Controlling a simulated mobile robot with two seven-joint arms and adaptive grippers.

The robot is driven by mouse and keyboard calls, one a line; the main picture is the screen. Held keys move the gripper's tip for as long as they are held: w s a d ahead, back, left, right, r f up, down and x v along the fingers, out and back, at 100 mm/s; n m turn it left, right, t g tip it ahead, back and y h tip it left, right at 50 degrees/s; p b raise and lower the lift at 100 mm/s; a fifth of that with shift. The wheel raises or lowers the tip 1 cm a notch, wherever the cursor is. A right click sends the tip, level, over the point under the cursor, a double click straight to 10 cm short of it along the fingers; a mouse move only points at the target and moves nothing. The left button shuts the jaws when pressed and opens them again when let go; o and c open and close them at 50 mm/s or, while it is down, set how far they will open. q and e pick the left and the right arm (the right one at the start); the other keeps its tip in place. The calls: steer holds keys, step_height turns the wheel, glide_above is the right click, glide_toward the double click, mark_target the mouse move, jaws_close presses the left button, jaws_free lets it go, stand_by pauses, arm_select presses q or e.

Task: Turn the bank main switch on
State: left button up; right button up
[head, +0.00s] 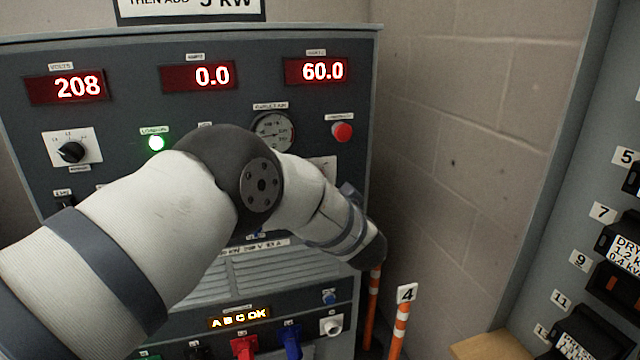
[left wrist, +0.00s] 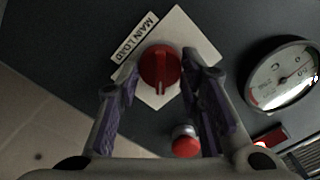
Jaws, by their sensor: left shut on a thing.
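The knob's grip ridge points roughly up and down in that view. In the head view my left arm reaches across the dark load bank panel (head: 125,110) and hides the knob and the fingertips. My right gripper is in neither view.
Displays read 208 (head: 78,87), 0.0 (head: 212,76) and 60.0 (head: 322,70). A green lamp (head: 156,143) is lit. A red button (head: 341,131) and a round gauge (head: 273,131) are near my arm. Striped posts (head: 398,330) and a breaker panel stand at right.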

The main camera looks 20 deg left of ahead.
arm_select(q)
steer(key=shift+f, duration=0.15)
steer(key=o, duration=1.2)
steer(key=shift+a, duration=0.1)
